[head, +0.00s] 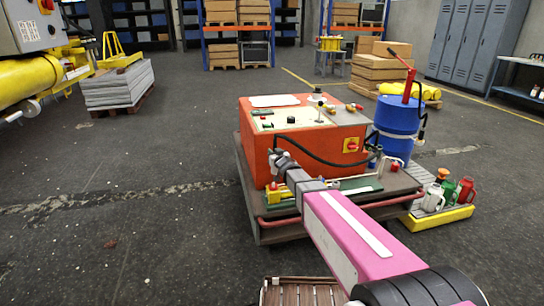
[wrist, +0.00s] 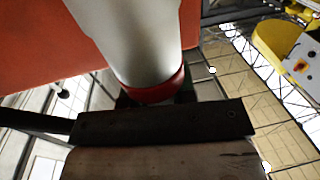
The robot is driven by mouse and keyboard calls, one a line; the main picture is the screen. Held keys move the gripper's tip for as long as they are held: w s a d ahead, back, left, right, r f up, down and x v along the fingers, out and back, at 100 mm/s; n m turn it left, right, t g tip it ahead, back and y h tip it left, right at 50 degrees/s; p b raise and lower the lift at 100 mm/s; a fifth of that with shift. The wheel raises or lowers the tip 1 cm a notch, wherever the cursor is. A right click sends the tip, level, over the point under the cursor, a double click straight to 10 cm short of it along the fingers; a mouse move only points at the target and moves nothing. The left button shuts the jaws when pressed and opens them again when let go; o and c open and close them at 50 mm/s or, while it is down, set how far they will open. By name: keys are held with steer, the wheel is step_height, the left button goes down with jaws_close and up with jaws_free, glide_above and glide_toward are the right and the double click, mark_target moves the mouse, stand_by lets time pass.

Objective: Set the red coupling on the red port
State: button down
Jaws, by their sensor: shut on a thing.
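In the wrist view a pale grey cylinder with a red band at its end, the red coupling (wrist: 162,90), is held at my gripper (wrist: 160,112). A dark finger bar crosses in front and hides its lower end. In the head view my gripper (head: 279,166) is low at the front of the orange machine (head: 318,148), near its left corner. The coupling is too small to make out surely there. I cannot pick out the red port in either view, nor tell whether the coupling touches it.
The machine stands on a low cart (head: 262,237). A blue drum (head: 398,120) with a red-handled pump stands to its right, beside a yellow tray (head: 437,220) of cans. A black hose hangs across the machine's front. The floor at the left is open.

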mark_target(274, 170)
steer(key=shift+s+a+f, duration=0.15)
steer(key=shift+a+f, duration=0.25)
steer(key=shift+f, duration=3)
steer(key=shift+f, duration=0.65)
steer(key=c, duration=1.2)
jaws_free()
steer(key=shift+s+d, duration=0.1)
steer(key=shift+s, duration=0.05)
steer(key=v, duration=1)
steer(key=shift+s+d, duration=0.2)
steer(key=shift+s, duration=0.1)
